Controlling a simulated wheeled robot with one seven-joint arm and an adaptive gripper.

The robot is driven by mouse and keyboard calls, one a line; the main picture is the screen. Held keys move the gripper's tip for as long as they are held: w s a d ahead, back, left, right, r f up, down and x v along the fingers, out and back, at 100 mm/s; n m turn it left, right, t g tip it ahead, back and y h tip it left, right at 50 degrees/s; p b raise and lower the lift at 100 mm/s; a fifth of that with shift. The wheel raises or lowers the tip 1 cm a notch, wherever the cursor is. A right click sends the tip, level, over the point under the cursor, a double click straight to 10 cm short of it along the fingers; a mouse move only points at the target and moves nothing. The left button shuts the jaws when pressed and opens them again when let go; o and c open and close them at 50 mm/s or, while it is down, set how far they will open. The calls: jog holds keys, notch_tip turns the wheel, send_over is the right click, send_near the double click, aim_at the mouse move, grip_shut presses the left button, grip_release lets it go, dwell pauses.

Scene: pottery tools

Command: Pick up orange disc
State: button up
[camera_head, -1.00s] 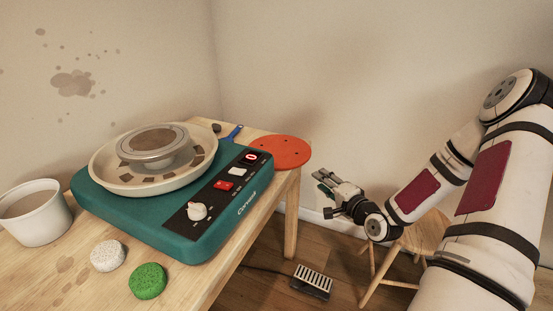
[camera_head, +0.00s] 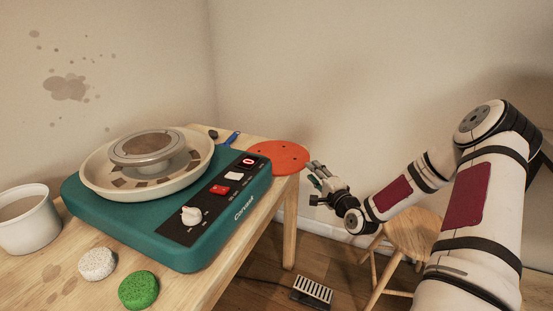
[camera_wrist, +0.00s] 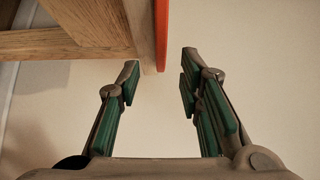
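The orange disc (camera_head: 277,157) lies flat at the far right corner of the wooden table, its edge jutting past the tabletop. In the wrist view the disc (camera_wrist: 162,30) shows edge-on as a thin orange strip beside the wood. My gripper (camera_head: 312,174) is just right of the disc in the head view. In the wrist view my gripper (camera_wrist: 160,74) is open and empty, and the disc's edge lines up with the gap between its fingers, a little beyond the tips. The disc appears apart from both fingers.
A teal pottery wheel (camera_head: 180,255) fills most of the table (camera_head: 215,290). A blue-handled tool (camera_head: 231,138) lies behind it. A white bucket (camera_head: 30,232), a white sponge (camera_head: 97,263) and a green sponge (camera_head: 138,290) are at left. A stool (camera_head: 412,233) and pedal (camera_head: 312,290) stand below.

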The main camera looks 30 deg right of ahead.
jog(key=w, duration=0.3)
jog(key=w+b, duration=0.1)
jog(key=shift+w+d, duration=0.25)
jog(key=shift+d, duration=0.05)
jog(key=shift+r, duration=0.1)
grip_shut()
notch_tip(320, 180, up, 18)
jog(key=p, duration=0.4)
jog(key=shift+p, duration=0.4)
